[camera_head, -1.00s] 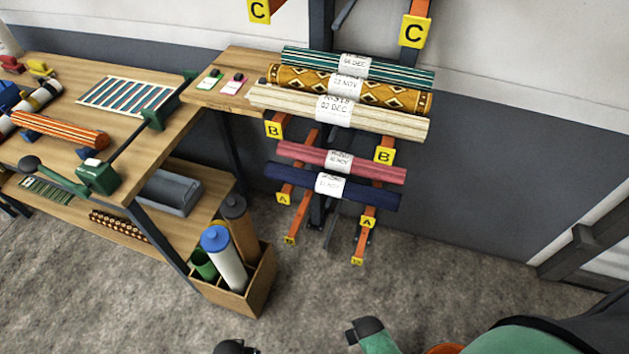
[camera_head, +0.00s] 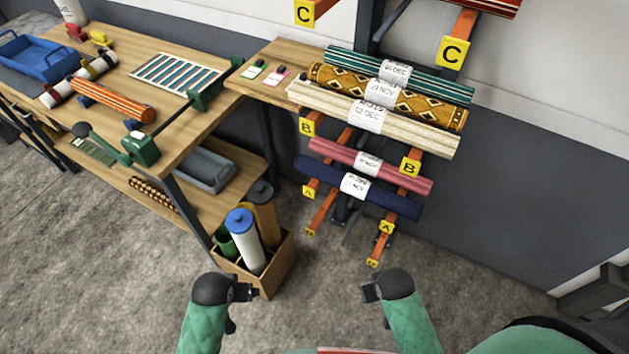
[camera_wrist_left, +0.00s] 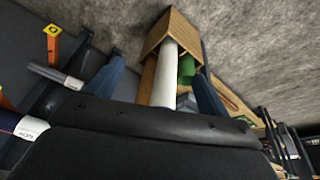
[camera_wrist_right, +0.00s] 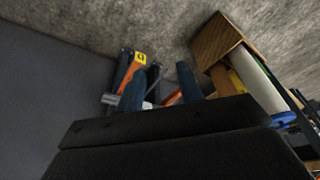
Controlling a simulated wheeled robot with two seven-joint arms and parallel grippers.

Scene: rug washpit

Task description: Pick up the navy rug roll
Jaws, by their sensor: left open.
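The navy rug roll (camera_head: 392,201) lies on the lowest tier of the wall rack, across two orange arms marked A. A white paper tag (camera_head: 354,184) wraps its middle. My left gripper (camera_head: 247,291) is below and left of the roll in the head view, in front of the wooden bin. In the left wrist view its two blue fingers (camera_wrist_left: 155,92) stand wide apart with nothing held. My right gripper (camera_head: 372,292) is below the roll in the picture, apart from it. Its fingers (camera_wrist_right: 160,88) are apart and empty in the right wrist view.
A red roll (camera_head: 407,178) lies on the rack just above the navy one, with patterned rolls above that. A wooden bin (camera_head: 276,274) of upright tubes stands left of the rack, beside the workbench (camera_head: 190,140). Grey floor is clear below the rack.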

